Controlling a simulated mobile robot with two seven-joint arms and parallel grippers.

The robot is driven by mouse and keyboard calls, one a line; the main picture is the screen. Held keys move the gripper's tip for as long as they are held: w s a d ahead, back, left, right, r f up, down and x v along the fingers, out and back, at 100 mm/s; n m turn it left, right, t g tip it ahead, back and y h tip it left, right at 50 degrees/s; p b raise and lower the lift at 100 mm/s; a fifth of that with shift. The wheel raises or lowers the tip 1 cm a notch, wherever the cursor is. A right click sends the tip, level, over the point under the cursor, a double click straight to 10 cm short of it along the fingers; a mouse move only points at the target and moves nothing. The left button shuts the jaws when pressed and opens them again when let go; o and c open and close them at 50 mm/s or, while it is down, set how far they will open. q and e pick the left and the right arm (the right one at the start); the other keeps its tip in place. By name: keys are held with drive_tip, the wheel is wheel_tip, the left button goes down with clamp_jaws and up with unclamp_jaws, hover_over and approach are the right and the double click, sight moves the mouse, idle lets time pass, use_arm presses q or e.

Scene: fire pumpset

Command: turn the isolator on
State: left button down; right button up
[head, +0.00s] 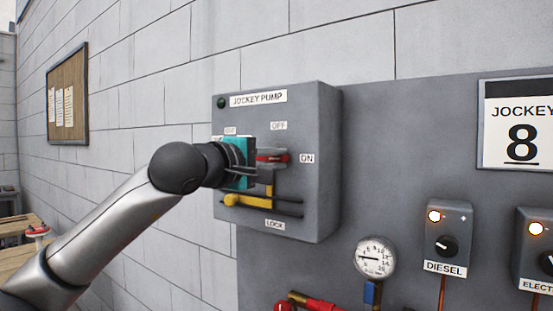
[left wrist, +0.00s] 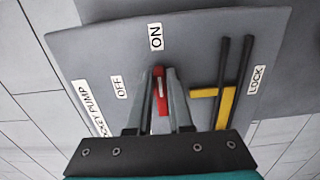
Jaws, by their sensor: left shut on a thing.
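The isolator is a grey wall box (head: 325,200) labelled JOCKEY PUMP, with OFF, ON and LOCK labels on its front. Its red handle (head: 277,158) points right toward the ON label (head: 307,158). My left gripper (head: 264,160) reaches in from the left and is shut on the handle. In the left wrist view the red handle (left wrist: 160,95) sits between the two fingers, its tip toward the ON label (left wrist: 156,36). The gripper body hides part of the box front. My right gripper is out of view.
A yellow sliding piece (head: 248,202) sits on two dark rails by the LOCK label, close below the handle. A pressure gauge (head: 375,257) and a DIESEL switch box (head: 447,238) are at lower right. A notice board (head: 67,95) hangs at far left.

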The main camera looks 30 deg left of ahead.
use_arm(q)
drive_tip(key=shift+a, duration=0.35)
drive_tip(key=c, duration=1)
unclamp_jaws()
drive_tip(key=shift+a, duration=0.15)
drive_tip(key=shift+o, duration=0.8)
drive_tip(key=shift+w+d, duration=0.1)
drive_tip(key=shift+d, duration=0.1)
drive_tip(key=shift+s+a+b, duration=0.2)
drive_tip(key=shift+s+b, duration=1.2)
drive_tip(key=shift+s, duration=1.15)
drive_tip(key=shift+s+a+b, duration=0.2)
drive_tip(key=shift+s+b, duration=1.2)
drive_tip(key=shift+s, duration=1.1)
drive_tip(key=shift+s+a+b, duration=0.2)
drive_tip(key=shift+s+b, duration=1.2)
drive_tip(key=shift+s, duration=1.15)
